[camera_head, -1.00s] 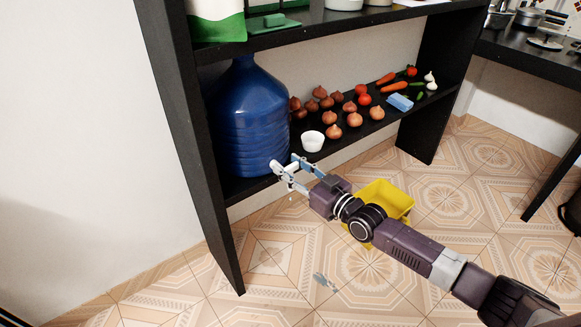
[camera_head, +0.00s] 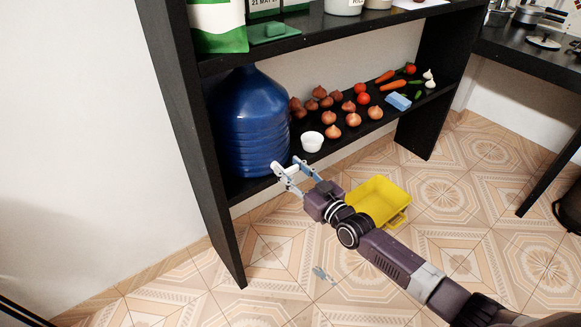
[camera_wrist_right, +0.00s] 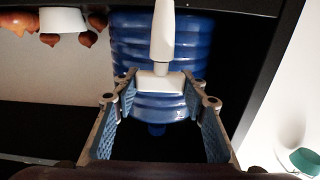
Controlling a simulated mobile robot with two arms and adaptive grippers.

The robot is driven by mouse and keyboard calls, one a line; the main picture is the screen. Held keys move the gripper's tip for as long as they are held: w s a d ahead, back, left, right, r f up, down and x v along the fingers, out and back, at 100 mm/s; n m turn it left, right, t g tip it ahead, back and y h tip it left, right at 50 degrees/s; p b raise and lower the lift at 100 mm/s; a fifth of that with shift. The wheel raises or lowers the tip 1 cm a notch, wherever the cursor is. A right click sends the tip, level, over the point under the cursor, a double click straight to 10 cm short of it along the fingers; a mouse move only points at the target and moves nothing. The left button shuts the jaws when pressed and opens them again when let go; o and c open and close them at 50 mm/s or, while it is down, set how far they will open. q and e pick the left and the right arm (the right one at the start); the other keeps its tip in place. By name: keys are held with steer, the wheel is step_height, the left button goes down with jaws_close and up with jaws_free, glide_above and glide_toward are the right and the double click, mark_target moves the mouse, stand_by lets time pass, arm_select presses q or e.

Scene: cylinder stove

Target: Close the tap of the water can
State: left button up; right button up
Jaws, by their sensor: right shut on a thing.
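The blue water can (camera_head: 250,120) stands on the lower black shelf at its left end. Its white tap (camera_wrist_right: 163,45) sticks out low on the front of the can. In the wrist view the tap's white block lies between the fingertips of my right gripper (camera_wrist_right: 161,88), with the long white part above it. In the head view my right gripper (camera_head: 287,177) is at the tap, in front of the shelf edge, and is closed on it. The fingers hide part of the tap there. My left gripper is in neither view.
A yellow crate (camera_head: 397,211) stands on the tiled floor behind my right arm. A small grey-blue patch (camera_head: 322,274), perhaps water, is on the floor. A white bowl (camera_head: 311,141), onions and other vegetables lie along the shelf (camera_head: 350,138). The shelf's black side panel (camera_head: 214,200) borders the left.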

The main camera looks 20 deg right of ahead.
steer(key=shift+r, duration=0.15)
steer(key=o, duration=1.2)
steer(key=shift+s+d+f, duration=0.2)
steer(key=shift+s+f, duration=0.05)
steer(key=shift+s, duration=0.35)
steer(key=v, duration=1)
steer(key=shift+s+d+r, duration=0.15)
steer(key=shift+s, duration=0.2)
